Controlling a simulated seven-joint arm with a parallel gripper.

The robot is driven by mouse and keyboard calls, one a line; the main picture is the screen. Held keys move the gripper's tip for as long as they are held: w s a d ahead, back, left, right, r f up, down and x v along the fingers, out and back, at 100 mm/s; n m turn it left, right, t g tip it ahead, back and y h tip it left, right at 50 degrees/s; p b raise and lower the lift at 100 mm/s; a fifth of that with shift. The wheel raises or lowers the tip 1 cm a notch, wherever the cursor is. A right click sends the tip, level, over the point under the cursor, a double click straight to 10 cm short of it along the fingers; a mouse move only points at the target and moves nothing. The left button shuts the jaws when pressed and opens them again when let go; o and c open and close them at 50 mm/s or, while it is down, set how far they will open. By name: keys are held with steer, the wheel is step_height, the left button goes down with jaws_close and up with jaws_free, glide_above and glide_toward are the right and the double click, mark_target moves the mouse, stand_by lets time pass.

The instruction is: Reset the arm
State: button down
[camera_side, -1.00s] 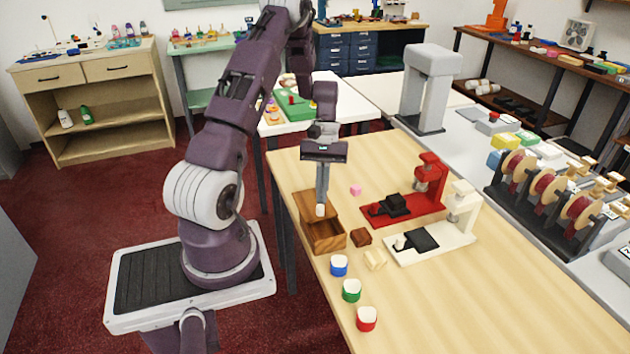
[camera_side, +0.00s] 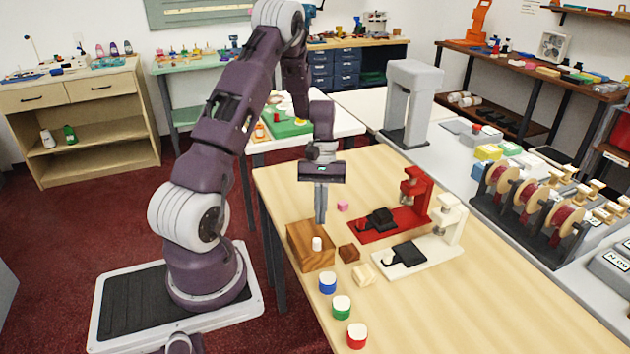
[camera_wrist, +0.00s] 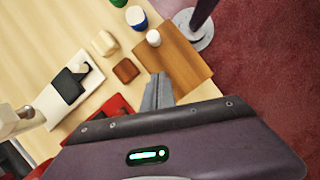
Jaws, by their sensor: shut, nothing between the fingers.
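My gripper (camera_side: 320,220) points straight down with its fingers together and empty. Its tips are over or just behind the far side of a wooden box (camera_side: 310,258); I cannot tell the exact gap. The box has its sliding lid across the top, with a white knob (camera_side: 317,243) in front of and clear of my fingers. In the wrist view the shut fingers (camera_wrist: 157,85) are beside the lid (camera_wrist: 182,62), and the knob (camera_wrist: 153,37) stands apart from them.
A red press (camera_side: 385,225) and a white press (camera_side: 415,258) stand right of the box. The table's right front is clear.

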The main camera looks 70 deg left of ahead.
step_height(320, 180, up, 15)
steer(key=w+d+m+y, duration=0.1)
steer(key=w+d+m, duration=0.1)
steer(key=s+d+r+m+t+y, duration=0.2)
steer(key=s+d+r+m+t, duration=0.15)
steer(key=d+r, duration=0.55)
steer(key=s+d+r+m+t, duration=0.1)
steer(key=s+d+m+t, duration=0.3)
steer(key=s+d+m, duration=0.3)
steer(key=s+d, duration=0.4)
steer(key=shift+s+y, duration=0.15)
steer(key=shift+y, duration=0.25)
